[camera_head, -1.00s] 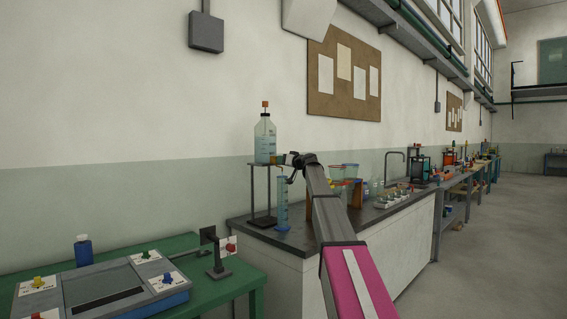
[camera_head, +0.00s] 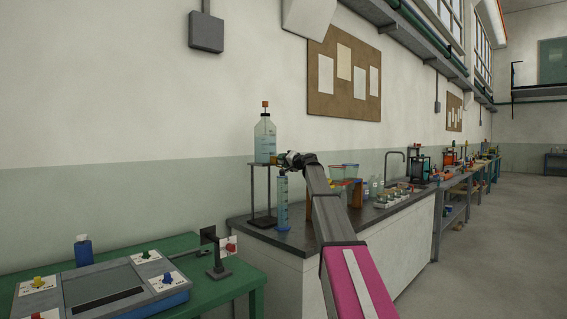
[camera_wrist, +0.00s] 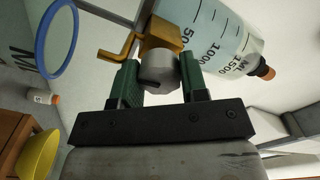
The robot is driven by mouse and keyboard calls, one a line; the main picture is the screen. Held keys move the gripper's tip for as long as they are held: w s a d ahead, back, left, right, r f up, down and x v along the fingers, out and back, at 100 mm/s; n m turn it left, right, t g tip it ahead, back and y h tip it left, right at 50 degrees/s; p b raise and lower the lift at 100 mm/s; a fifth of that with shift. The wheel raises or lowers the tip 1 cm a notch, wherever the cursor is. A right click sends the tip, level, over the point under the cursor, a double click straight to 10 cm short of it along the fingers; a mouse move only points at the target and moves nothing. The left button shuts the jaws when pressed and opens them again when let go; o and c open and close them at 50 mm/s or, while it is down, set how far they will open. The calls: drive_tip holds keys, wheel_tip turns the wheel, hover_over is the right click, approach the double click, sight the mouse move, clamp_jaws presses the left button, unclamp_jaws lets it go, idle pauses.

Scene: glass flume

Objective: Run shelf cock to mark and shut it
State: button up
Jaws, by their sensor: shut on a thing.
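A clear bottle (camera_head: 265,142) with a volume scale and orange cap stands on a raised shelf (camera_head: 261,165). It also fills the top of the wrist view (camera_wrist: 205,28), where its marks read 500, 1000 and 1500. A brass cock (camera_wrist: 158,36) with a bent spout joins its lower end. My gripper (camera_wrist: 160,82) is shut on the cock's round grey knob (camera_wrist: 157,70), one green finger on each side. A tall graduated cylinder (camera_head: 283,208) stands upright below the cock; its blue rim (camera_wrist: 55,38) shows in the wrist view. The cylinder's exact liquid level is too small to read.
The dark bench top (camera_head: 290,236) holds tubs, small bottles and a tray (camera_head: 393,199) right of my arm. A green table (camera_head: 230,280) with a console (camera_head: 120,288) stands at the front left. The floor at right is clear.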

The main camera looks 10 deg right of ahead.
drive_tip(key=shift+m, duration=0.4)
drive_tip(key=o, duration=0.9)
drive_tip(key=shift+d, duration=0.1)
drive_tip(key=v, duration=1)
drive_tip(key=shift+s+d, duration=0.2)
drive_tip(key=shift+s, duration=0.15)
